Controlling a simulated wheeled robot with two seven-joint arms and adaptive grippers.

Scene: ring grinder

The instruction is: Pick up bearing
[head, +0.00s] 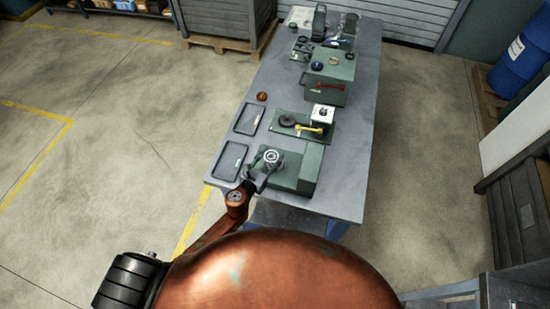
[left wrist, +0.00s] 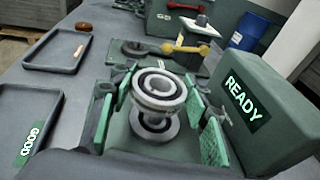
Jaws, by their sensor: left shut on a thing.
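The bearing (left wrist: 158,88) is a silvery ring with dark grooves. In the head view the bearing (head: 271,156) is at the tip of my left gripper (head: 265,165), at the near end of the table over a green fixture. My right gripper does not show.
A green block marked READY (left wrist: 262,110) stands close on the right. A tray marked GOOD (left wrist: 48,92) and another dark tray (left wrist: 72,68) lie on the left. A yellow-handled fixture (head: 310,128) and a green box with a red handle (head: 318,88) stand farther back on the table (head: 345,180).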

